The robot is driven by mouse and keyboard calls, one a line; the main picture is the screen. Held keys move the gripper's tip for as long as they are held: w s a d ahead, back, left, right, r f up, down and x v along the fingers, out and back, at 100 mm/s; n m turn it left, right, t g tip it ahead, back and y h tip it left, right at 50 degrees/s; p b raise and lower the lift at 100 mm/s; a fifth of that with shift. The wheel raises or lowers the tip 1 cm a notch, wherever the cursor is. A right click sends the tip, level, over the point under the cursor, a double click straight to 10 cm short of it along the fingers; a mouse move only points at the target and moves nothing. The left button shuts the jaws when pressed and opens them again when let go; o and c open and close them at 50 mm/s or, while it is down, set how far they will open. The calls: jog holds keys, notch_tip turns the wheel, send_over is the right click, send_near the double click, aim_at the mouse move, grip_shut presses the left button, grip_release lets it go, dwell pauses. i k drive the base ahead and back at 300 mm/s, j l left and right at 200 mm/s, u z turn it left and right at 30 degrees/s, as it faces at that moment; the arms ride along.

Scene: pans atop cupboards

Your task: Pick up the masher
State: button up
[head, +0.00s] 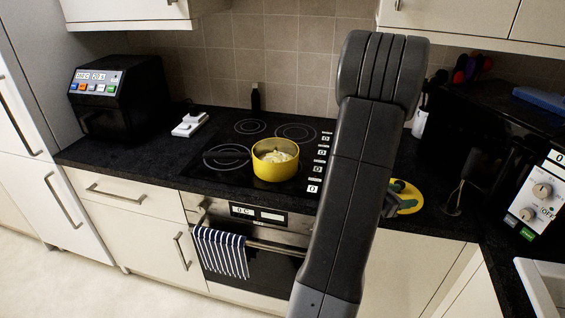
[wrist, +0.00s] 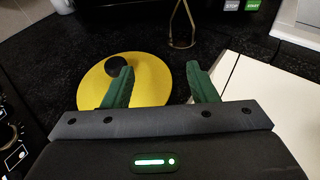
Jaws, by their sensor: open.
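The masher looks to be the thin metal wire piece (wrist: 182,45) at the top of the wrist view, standing on the dark worktop; its upper part is cut off. In the head view it seems to be the thin wire shape (head: 459,196) on the right-hand counter, small and dark. My gripper (wrist: 160,70) is open, with two green fingers apart and nothing between them. It is over the yellow board, short of the wire piece. In the head view my arm hides most of the gripper.
A yellow pot (head: 274,168) with pale food stands on the hob (head: 225,160). A white appliance (head: 535,195) stands at the right. A pale surface (wrist: 275,95) lies right of my fingers.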

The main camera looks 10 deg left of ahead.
aim_at(450, 207)
jog(key=u, duration=0.45)
jog(key=z, duration=1.65)
